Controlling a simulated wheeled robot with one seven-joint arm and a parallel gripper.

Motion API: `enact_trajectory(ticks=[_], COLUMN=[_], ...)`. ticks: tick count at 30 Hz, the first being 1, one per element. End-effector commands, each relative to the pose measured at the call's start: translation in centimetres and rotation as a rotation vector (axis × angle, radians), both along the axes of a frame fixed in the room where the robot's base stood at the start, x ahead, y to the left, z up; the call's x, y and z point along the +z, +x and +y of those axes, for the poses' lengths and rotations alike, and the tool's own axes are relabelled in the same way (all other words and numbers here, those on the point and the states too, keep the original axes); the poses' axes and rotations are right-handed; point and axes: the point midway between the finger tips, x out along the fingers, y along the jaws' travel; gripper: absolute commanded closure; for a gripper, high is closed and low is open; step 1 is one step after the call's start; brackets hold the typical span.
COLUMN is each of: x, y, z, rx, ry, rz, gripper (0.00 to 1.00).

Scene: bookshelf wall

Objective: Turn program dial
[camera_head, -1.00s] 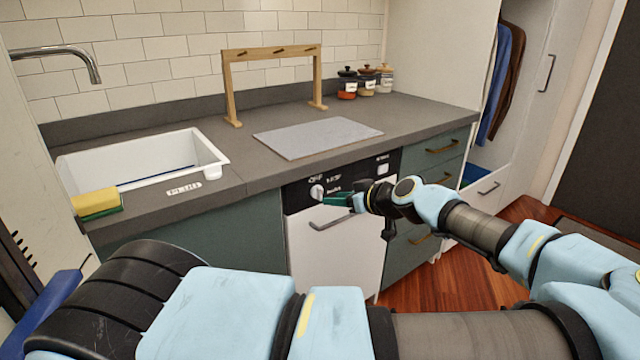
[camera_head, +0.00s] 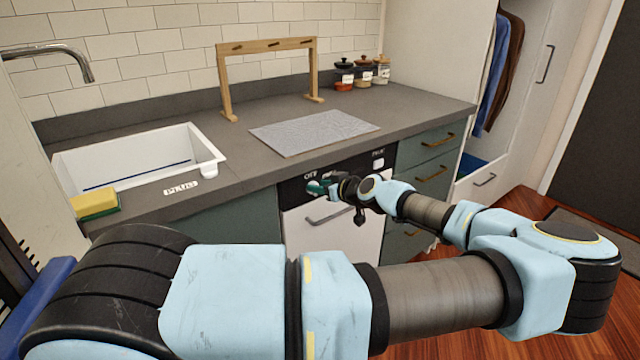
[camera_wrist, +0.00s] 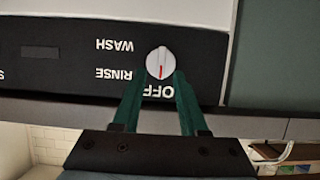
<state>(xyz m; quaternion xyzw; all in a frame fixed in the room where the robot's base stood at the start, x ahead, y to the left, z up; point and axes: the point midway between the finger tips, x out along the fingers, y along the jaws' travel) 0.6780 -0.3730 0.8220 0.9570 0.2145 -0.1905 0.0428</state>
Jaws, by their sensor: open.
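The white program dial (camera_wrist: 160,62) with a red pointer line sits on the black control panel (camera_wrist: 75,57) of the dishwasher (camera_head: 330,235). In the wrist view the picture is upside down, and the words OFF, RINSE and WASH stand around the dial. The red line points toward OFF. My gripper (camera_wrist: 157,88) has green fingers, spread apart, with their tips at the two sides of the dial's lower part. I cannot tell whether they touch it. In the head view my gripper (camera_head: 318,188) is at the panel's left end and covers the dial.
A dark grey countertop (camera_head: 228,160) overhangs the panel, close to my gripper. The dishwasher handle (camera_head: 330,217) sticks out below it. Green drawers (camera_head: 432,170) are to the right. A sink (camera_head: 190,143) and sponge (camera_head: 95,203) are at the left.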

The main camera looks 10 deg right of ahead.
Motion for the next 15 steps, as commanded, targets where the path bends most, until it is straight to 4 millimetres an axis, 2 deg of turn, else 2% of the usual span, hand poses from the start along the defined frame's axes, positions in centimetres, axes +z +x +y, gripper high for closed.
enact_trajectory(ticks=[8,15], x=[-0.12,-0.1], y=[0.15,0.14], z=[0.05,0.06], rx=[-0.001,0.0], ry=[0.0,0.0], rz=[0.0,0.0], gripper=[0.57,0.82])
